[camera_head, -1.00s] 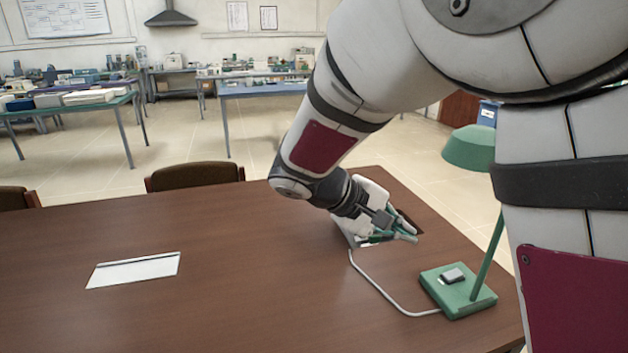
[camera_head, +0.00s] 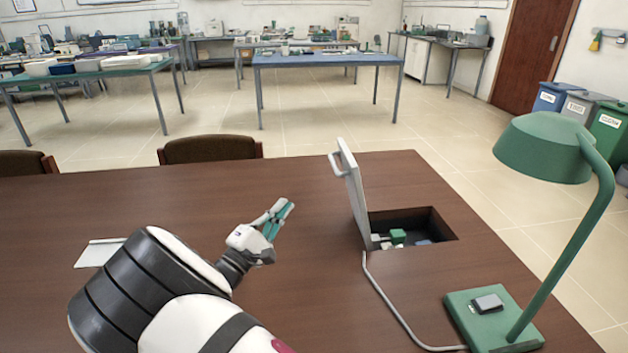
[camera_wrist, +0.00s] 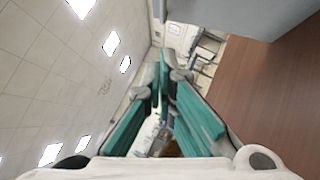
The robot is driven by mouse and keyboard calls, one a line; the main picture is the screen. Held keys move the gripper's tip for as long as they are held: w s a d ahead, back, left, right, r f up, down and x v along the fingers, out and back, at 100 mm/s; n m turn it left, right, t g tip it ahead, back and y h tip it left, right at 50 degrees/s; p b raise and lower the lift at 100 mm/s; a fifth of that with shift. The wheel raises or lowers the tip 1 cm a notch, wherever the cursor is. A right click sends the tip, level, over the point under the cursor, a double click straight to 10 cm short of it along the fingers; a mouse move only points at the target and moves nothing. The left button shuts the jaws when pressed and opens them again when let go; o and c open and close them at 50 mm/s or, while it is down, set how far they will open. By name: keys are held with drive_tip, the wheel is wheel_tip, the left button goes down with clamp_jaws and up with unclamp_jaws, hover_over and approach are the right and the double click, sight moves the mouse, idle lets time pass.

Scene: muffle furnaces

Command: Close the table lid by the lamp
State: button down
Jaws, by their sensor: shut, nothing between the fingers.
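The table lid (camera_head: 351,190) by the lamp stands raised, nearly upright, at the left edge of a dark opening (camera_head: 435,222) in the brown table. It has a light handle at its top. A green block and other small items show inside the opening. The green lamp (camera_head: 545,149) stands to the right, on a green base with a grey switch. My gripper (camera_head: 284,207) is above the table, left of the lid and apart from it, with its green fingers together and empty. In the wrist view the fingers (camera_wrist: 163,70) meet near the centre, and a grey surface shows at the top.
A grey cord (camera_head: 385,308) runs from the opening's near left corner to the lamp base. A white lid (camera_head: 95,253) lies at the left of the table, partly behind my arm. A chair (camera_head: 210,149) stands at the far edge. The tabletop between my gripper and the lid is clear.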

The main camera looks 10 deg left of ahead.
approach(330, 159)
drive_tip(key=w+a, duration=0.2)
drive_tip(key=w, duration=0.1)
drive_tip(key=shift+w+d+r+p, duration=0.1)
drive_tip(key=shift+w+d+r, duration=0.1)
drive_tip(key=shift+d, duration=0.4)
drive_tip(key=shift+w+d+r+p, duration=0.1)
drive_tip(key=shift+d+r+p, duration=0.1)
drive_tip(key=shift+d, duration=0.4)
drive_tip(key=shift+w+d+r+p, duration=0.15)
drive_tip(key=shift+d+r, duration=0.1)
drive_tip(key=shift+d, duration=0.4)
drive_tip(key=shift+d, duration=0.1)
